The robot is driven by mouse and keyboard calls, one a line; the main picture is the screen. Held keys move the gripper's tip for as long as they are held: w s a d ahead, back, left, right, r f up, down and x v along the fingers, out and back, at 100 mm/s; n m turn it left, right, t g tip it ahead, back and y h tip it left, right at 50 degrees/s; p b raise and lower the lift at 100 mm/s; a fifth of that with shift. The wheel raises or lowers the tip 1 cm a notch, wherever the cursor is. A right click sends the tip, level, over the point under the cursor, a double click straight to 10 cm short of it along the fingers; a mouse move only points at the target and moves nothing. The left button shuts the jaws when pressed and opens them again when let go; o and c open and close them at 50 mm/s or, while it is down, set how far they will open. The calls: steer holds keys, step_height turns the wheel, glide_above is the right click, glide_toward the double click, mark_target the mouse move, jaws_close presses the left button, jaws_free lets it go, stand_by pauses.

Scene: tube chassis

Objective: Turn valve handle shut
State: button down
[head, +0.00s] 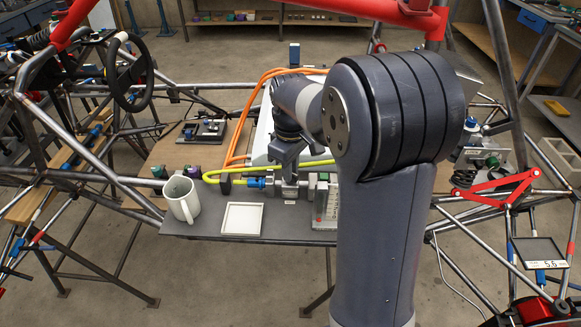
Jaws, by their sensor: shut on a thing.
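The valve (291,188) is a small grey metal body in a line near the front of the grey board. A yellow hose (225,175) and a blue fitting (257,182) lead into its left side. My gripper (290,172) points down right over the valve, below my arm's wrist. It is shut on the valve handle, which is mostly hidden by the fingers. I cannot tell the handle's exact angle from this view.
A white mug (181,200) and a white square tray (242,219) stand left of the valve. Orange hoses (243,124) run behind. Dark chassis tubes and a steering wheel (128,72) surround the board.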

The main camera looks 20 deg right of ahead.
steer(key=m+p, duration=0.1)
steer(key=m, duration=0.4)
steer(key=shift+r+m, duration=0.1)
steer(key=shift+m, duration=0.3)
steer(key=m+p, duration=0.1)
steer(key=m, duration=0.4)
steer(key=shift+m, duration=0.4)
steer(key=c, duration=1.4)
jaws_free()
step_height(320, 180, up, 11)
steer(key=shift+f, duration=0.25)
